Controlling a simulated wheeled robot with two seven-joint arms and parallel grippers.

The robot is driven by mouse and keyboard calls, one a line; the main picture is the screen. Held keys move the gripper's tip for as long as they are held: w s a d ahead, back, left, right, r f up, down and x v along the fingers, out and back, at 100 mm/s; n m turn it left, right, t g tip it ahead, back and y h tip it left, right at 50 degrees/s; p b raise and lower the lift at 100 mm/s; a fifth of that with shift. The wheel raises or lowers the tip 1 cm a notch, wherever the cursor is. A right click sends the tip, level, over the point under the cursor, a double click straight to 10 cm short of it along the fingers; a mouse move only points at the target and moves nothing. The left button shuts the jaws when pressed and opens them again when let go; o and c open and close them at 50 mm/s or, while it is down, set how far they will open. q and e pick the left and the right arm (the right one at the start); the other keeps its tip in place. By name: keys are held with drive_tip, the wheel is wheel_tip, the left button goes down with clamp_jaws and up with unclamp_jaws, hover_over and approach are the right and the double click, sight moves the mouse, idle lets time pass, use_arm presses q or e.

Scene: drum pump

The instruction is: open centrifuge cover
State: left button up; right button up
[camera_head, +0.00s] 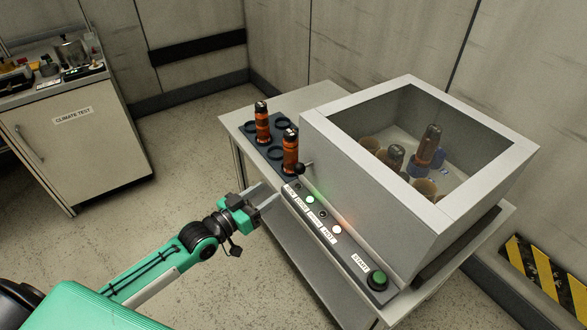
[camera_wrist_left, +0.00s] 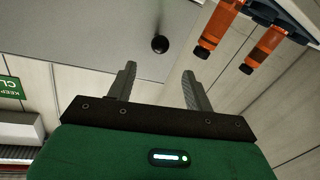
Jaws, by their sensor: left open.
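The centrifuge (camera_head: 365,195) is a grey box on a table at the right in the head view. Its cover (camera_head: 480,201) is a light grey frame around a dark see-through window and looks lowered. Through it I see orange-and-black bottles and tan cups. A black ball knob (camera_head: 308,168) sticks out at the centrifuge's left front corner; the left wrist view shows a black knob (camera_wrist_left: 160,44) beyond the fingers. My left gripper (camera_head: 268,194) is open and empty, left of the control panel, apart from the knob. My right gripper is out of view.
Two orange bottles (camera_head: 262,124) (camera_head: 290,152) stand in a dark rack (camera_head: 265,146) left of the centrifuge. The sloped panel carries small lights and a green start button (camera_head: 377,280). A cabinet (camera_head: 75,140) stands far left. The floor between is clear.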

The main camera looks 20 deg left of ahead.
sight(295, 170)
use_arm(q)
drive_tip(key=p+x, duration=0.1)
drive_tip(key=x, duration=1)
drive_tip(key=shift+w+d, duration=0.15)
drive_tip(key=shift+w, duration=0.2)
drive_tip(key=shift+p+x, duration=0.35)
drive_tip(key=shift+x, duration=0.5)
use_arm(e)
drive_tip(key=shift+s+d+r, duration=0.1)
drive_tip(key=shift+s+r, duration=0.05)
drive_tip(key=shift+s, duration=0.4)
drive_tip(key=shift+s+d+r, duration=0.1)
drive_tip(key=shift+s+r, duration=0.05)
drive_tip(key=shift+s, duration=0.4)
